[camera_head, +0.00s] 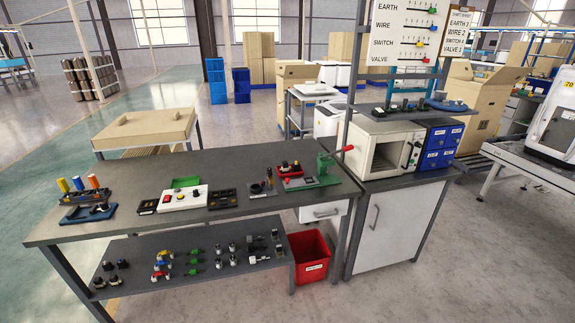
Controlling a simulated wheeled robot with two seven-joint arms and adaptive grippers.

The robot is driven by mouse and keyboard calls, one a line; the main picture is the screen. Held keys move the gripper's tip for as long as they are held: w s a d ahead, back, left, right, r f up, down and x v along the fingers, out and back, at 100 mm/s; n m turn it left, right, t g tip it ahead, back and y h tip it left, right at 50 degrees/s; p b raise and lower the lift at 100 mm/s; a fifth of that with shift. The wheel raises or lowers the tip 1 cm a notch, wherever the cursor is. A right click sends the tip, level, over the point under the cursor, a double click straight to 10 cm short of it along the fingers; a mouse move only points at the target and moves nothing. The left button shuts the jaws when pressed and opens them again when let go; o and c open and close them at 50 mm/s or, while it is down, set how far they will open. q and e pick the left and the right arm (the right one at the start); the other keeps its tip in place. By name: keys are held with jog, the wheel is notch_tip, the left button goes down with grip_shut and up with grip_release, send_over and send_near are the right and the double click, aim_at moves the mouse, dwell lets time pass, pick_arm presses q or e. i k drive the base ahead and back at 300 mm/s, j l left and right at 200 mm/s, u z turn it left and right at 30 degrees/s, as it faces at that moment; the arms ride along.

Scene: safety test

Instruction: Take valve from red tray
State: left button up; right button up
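A small red tray (279,173) sits at the right part of the grey workbench top, beside a green press-like device (328,170) with a red-tipped lever. Small dark parts lie in or on the red tray; they are too small to tell whether one is a valve. On the lower shelf stand small coloured parts with yellow, red and blue pieces (162,264) and several green parts (194,261), which may be valves. Neither of my grippers is in view.
The workbench (130,222) also holds a white box with a red button (182,199), black trays and coloured cylinders. A red bin (312,258) stands on the floor. A microwave-like oven (385,148) and blue drawers (437,142) stand right. The floor in front is clear.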

aim_at(285, 169)
jog(key=i+l, duration=0.2)
jog(key=i, duration=0.25)
jog(key=i+l, duration=0.2)
jog(key=i, duration=0.3)
jog(key=i+l, duration=0.2)
jog(key=i, duration=0.25)
jog(key=i+l, duration=0.25)
jog(key=i, duration=0.25)
jog(key=i+l, duration=0.2)
jog(key=i, duration=0.25)
